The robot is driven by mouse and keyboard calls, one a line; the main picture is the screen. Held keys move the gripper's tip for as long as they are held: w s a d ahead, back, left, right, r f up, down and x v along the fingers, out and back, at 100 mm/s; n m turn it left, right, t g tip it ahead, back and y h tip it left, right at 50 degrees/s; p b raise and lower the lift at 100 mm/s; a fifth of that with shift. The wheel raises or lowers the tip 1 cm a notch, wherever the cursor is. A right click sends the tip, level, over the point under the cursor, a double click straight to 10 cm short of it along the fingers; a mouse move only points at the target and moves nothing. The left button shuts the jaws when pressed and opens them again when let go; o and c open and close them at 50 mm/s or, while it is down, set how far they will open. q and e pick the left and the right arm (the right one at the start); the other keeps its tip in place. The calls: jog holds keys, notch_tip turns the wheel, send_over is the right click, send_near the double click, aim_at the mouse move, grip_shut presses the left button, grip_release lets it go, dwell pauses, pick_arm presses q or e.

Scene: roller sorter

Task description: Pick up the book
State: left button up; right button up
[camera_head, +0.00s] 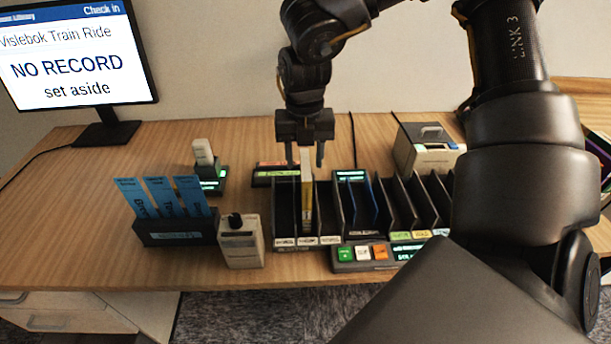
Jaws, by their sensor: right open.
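A thin book (307,203) with a pale and yellow spine stands upright in a slot of the black divided rack (284,216), in its left section. My right gripper (305,160) points down over the rack with its two fingers apart. The book's top end shows between the fingers in the picture; I cannot tell whether either finger touches it. My left gripper is not in view.
The monitor (75,55) reads "NO RECORD, set aside". A holder with blue cards (177,231) and a beige device (240,241) stand left of the rack. A button panel (373,253) is in front, a grey box (428,150) behind right. The table's left part is clear.

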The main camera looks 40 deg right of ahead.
aim_at(306, 165)
jog(key=f, duration=0.4)
jog(key=shift+s+p, duration=0.25)
jog(key=shift+p, duration=0.15)
jog(key=shift+f, duration=0.4)
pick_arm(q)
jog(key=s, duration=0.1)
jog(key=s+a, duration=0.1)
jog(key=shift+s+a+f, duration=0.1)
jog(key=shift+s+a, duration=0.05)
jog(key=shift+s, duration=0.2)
pick_arm(e)
grip_shut()
